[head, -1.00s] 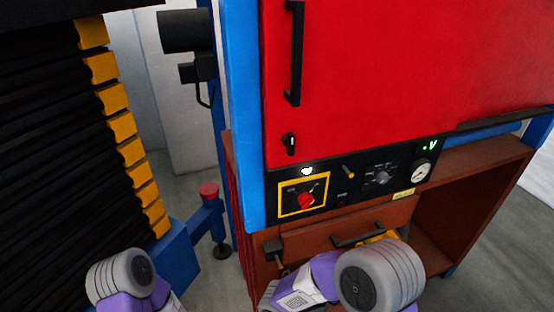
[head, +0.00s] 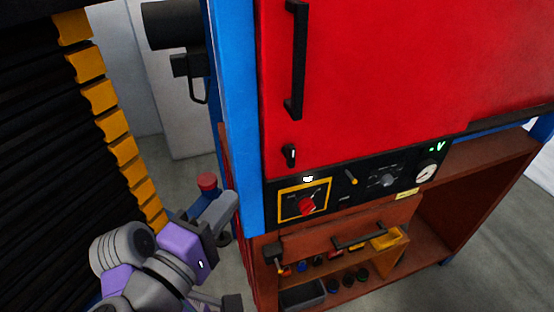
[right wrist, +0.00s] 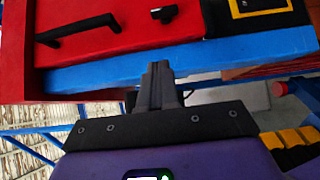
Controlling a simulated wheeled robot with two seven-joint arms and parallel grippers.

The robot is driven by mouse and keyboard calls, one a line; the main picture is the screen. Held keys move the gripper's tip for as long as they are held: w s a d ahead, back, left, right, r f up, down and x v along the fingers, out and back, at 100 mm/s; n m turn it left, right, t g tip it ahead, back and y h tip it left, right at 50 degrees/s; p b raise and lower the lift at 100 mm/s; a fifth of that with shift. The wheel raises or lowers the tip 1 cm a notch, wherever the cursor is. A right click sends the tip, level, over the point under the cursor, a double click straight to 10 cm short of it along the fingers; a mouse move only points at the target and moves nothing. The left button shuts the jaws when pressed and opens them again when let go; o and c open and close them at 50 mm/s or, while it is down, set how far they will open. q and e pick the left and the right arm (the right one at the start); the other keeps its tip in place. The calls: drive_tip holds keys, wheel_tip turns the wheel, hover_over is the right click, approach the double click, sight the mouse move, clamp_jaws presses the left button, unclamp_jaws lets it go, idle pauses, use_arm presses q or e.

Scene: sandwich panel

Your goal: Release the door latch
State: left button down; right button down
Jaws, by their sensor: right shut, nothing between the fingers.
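The door latch (head: 290,155) is a small black knob with a light mark, low on the left side of the red door (head: 370,80). It also shows in the right wrist view (right wrist: 165,14), near the top edge. My right gripper (head: 226,203) is at the lower left, left of and below the latch and apart from it. In the right wrist view its dark fingers (right wrist: 159,72) are together and empty, pointing at the blue post. My left gripper is not in view.
A blue post (head: 238,110) stands along the door's left edge. A long black handle (head: 296,60) is above the latch. A black control panel (head: 350,187) with a red switch (head: 306,205) lies below. Orange blocks (head: 98,97) line the left, and a red button (head: 207,181) is low.

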drive_tip(key=p, duration=0.1)
approach(287, 150)
drive_tip(key=w+a, duration=0.1)
drive_tip(key=w, duration=0.3)
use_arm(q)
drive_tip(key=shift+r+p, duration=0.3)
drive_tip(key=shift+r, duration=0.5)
use_arm(e)
drive_tip(key=d, duration=0.1)
drive_tip(key=w+d, duration=0.1)
drive_tip(key=d, duration=0.1)
drive_tip(key=shift+w+d, duration=0.1)
drive_tip(key=shift+d, duration=0.25)
